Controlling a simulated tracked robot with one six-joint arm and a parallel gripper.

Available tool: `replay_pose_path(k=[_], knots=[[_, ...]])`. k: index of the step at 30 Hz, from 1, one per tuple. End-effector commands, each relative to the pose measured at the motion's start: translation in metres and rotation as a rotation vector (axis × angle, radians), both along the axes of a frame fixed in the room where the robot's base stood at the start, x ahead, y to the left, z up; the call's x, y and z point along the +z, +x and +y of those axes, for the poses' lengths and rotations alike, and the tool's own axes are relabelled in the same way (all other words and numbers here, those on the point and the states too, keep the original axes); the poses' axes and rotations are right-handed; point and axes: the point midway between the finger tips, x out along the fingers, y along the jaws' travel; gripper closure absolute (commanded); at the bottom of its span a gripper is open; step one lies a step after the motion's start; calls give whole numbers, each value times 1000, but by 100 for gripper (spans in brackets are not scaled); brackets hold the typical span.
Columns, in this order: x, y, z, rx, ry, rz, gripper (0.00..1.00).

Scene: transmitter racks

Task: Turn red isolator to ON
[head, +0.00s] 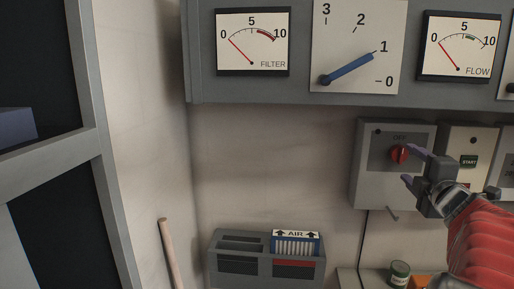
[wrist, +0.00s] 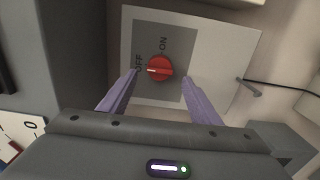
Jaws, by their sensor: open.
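The red isolator (head: 400,154) is a round red knob on a grey plate on a pale box (head: 367,165) fixed to the wall, at the right of the head view. In the wrist view the red isolator (wrist: 160,68) shows a white mark pointing to the OFF label. The ON label is a quarter turn away. My gripper (head: 413,164) is open, its purple fingers just right of the knob in the head view. In the wrist view my gripper (wrist: 160,82) has one finger on each side of the knob's near side, with visible gaps. I cannot tell the depth between fingertips and knob.
A panel above holds a FILTER gauge (head: 252,42), a blue lever (head: 348,69) near 1 and a FLOW gauge (head: 460,46). A START box (head: 470,143) stands right of the isolator box. A small handle (head: 391,213) sticks out below. An AIR filter holder (head: 267,262) is lower left.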

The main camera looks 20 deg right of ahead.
Motion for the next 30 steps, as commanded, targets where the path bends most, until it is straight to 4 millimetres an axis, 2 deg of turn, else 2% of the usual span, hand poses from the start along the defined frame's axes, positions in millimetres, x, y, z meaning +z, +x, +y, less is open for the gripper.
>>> replay_pose_path(k=[6,13,25,30], knots=[[-1,27,-15,4,1,1,43],[-1,47,-26,3,1,0,43],[0,52,-29,2,0,0,43],[0,52,-29,3,0,0,55]])
